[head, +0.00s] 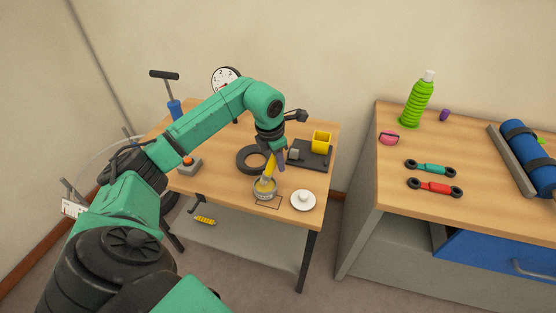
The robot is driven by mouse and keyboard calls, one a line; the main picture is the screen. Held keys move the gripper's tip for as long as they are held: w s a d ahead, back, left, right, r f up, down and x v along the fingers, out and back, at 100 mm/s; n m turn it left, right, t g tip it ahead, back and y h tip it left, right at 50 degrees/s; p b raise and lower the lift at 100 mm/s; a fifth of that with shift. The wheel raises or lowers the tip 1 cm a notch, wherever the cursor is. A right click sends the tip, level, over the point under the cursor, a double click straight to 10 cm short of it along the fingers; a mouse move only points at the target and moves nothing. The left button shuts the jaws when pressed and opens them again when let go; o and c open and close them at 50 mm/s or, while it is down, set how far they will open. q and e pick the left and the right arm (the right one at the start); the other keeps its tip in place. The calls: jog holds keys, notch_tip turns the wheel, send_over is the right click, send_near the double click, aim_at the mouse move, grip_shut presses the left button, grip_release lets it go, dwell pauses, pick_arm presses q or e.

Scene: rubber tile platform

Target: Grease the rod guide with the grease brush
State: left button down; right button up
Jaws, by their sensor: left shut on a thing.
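My left gripper (275,158) is shut on the yellow handle of the grease brush (269,170) above the small table. The brush points down, with its lower end at the mouth of a small round tin (264,195). I cannot tell how deep the bristles reach. A dark base plate (301,158) behind and to the right carries an upright yellow part (321,141) and a small grey part (293,154); this appears to be the rod guide. A white lid with a knob (303,201) lies right of the tin. My right gripper is out of view.
A black ring (243,164) lies left of the gripper. A box with a red button (187,166), a blue pump with a T-handle (175,108) and a round gauge (224,77) stand farther left. A wooden-topped bench (475,205) with tools is at right, across a gap.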

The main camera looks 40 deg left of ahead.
pick_arm(q)
jog(key=shift+f+b, duration=0.4)
jog(key=shift+f, duration=0.25)
dwell(1.2)
jog(key=p+v, duration=0.2)
jog(key=v, duration=0.1)
jog(key=w+p+v, duration=0.1)
jog(key=p+v, duration=0.2)
jog(key=v, duration=0.1)
jog(key=shift+w+r+p, duration=0.2)
jog(key=shift+w+p, duration=0.05)
jog(key=shift+p, duration=0.1)
jog(key=shift+f, duration=0.1)
dwell(0.4)
